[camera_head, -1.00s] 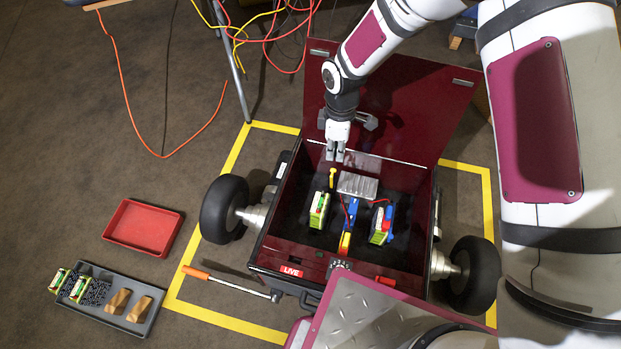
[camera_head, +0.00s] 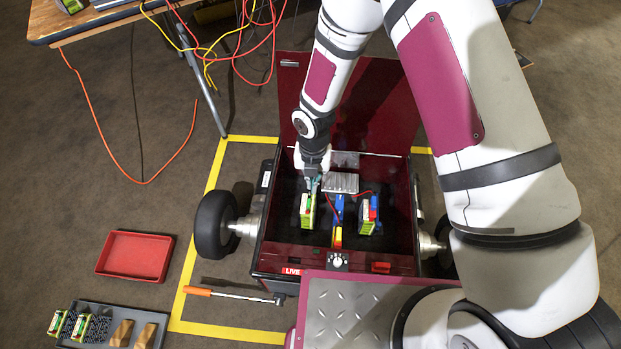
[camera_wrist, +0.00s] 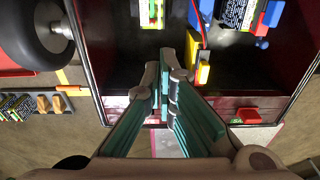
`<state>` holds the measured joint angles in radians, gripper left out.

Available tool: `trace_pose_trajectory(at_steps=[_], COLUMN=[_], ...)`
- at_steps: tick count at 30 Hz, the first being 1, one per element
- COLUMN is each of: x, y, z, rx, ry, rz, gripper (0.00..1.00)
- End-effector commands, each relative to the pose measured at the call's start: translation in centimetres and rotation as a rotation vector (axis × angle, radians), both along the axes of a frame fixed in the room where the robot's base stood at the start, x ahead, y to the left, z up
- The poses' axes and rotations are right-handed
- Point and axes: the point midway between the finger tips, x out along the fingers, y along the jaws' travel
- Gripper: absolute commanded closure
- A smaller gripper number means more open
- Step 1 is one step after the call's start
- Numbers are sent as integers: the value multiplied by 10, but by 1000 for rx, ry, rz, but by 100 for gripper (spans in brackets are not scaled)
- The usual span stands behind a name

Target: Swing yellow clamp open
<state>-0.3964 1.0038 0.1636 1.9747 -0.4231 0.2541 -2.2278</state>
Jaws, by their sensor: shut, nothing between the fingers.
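In the head view, my gripper (camera_head: 313,186) is down inside the open dark red box, at the far end of the left green-and-white battery block (camera_head: 307,210). In the wrist view, its fingers (camera_wrist: 162,70) are together with nothing between them. A yellow piece (camera_head: 337,237) sits at the near end of a blue bar in the middle of the box. It also shows in the wrist view (camera_wrist: 204,72), just right of my fingers and apart from them. The upright yellow piece seen earlier near the left block is hidden now, apparently behind my gripper.
A second battery block (camera_head: 367,214) with blue and red parts stands at the right, and a silver finned block (camera_head: 341,183) behind. The raised lid (camera_head: 375,110) and box walls bound the space. A red tray (camera_head: 134,256) and grey tray (camera_head: 88,343) lie left on the floor.

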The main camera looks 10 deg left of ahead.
Motion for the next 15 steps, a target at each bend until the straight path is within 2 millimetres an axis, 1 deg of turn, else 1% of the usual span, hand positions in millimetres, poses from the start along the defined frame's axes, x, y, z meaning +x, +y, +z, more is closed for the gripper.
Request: trace_pose_trajectory(at_steps=[1, 3, 9, 11, 12, 15], x=[-1, -3, -5, -6, -2, 16], y=[0, 0, 0, 0, 0, 0], z=[-13, -27, -67, -77, -80, -72], rx=[-1, -3, -2, -2, 0, 2], ry=[3, 3, 2, 2, -2, -5], rz=[1, 1, 0, 0, -2, -5], gripper=[100, 100, 100, 100, 100, 100])
